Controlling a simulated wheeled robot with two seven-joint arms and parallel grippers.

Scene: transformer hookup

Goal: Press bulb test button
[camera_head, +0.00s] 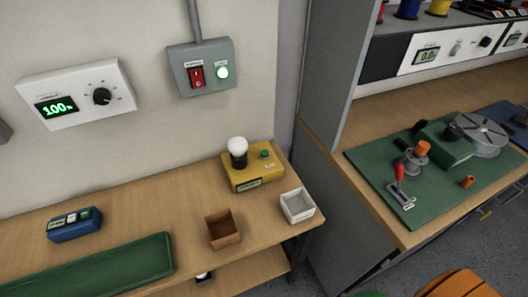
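The yellow bulb tester (254,174) stands at the back right of the wooden bench, near the wall. A round white bulb (238,145) sits upright in a dark socket on its top left, and it looks white; I cannot tell whether it is lit. A green button (264,154) is on its top right. A small label plate is on its front. Nothing touches the button. Neither of my grippers shows in the head view.
A white open box (297,205) and a brown open box (223,229) stand in front of the tester. A green tray (95,268) and a blue box with buttons (75,224) are at left. On the wall are a grey switch box (202,69) and a white dial panel (77,93). A grey partition stands right.

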